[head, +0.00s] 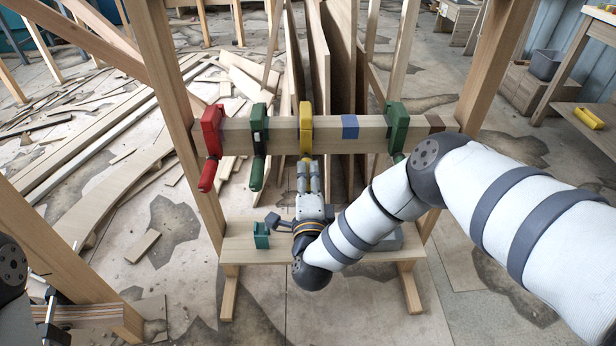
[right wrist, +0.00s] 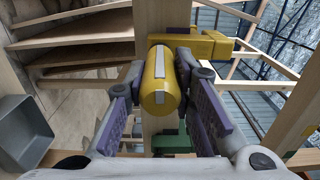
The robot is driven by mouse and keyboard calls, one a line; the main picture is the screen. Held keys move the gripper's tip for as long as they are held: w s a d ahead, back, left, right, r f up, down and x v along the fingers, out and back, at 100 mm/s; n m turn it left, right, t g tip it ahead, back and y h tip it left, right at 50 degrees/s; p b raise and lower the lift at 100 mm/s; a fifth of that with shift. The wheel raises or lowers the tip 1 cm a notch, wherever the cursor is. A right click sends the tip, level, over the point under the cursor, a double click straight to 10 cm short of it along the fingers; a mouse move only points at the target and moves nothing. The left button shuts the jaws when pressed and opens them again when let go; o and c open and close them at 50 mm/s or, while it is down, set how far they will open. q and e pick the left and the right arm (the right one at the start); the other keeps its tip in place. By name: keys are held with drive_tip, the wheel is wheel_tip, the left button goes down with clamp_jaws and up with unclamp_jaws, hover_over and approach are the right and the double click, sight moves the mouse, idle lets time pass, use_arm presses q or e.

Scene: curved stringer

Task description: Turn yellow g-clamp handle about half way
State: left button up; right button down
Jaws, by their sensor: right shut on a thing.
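The yellow g-clamp (head: 306,122) hangs on a horizontal wooden beam (head: 270,133), between a green clamp and a blue band. Its yellow handle points down toward my right gripper (head: 309,176), which reaches up from below. In the right wrist view the handle (right wrist: 160,85) is a rounded yellow cylinder with a pale stripe facing the camera. The purple-padded fingers of my right gripper (right wrist: 161,78) are shut on it, one on each side. The clamp's yellow frame (right wrist: 208,46) extends to the right behind the handle. My left gripper does not show; only part of that arm is at the left edge.
A red clamp (head: 210,130) and a green clamp (head: 258,135) hang left of the yellow one; another green clamp (head: 397,125) hangs right. A small teal object (head: 261,235) stands on the lower shelf (head: 240,246). Wooden posts flank the beam. Loose planks (head: 110,190) litter the floor at left.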

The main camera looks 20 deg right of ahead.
idle(0.4)
drive_tip(key=c, duration=1.3)
unclamp_jaws()
drive_tip(key=shift+c, duration=0.2)
drive_tip(key=v, duration=0.7)
drive_tip(key=shift+s+a, duration=0.1)
drive_tip(key=shift+s, duration=0.2)
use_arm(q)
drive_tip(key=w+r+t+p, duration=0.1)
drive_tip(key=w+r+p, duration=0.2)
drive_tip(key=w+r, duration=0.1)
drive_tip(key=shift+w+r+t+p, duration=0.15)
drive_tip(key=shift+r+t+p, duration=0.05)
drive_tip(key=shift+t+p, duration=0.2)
use_arm(e)
drive_tip(key=v, duration=0.6)
drive_tip(key=shift+s, duration=0.15)
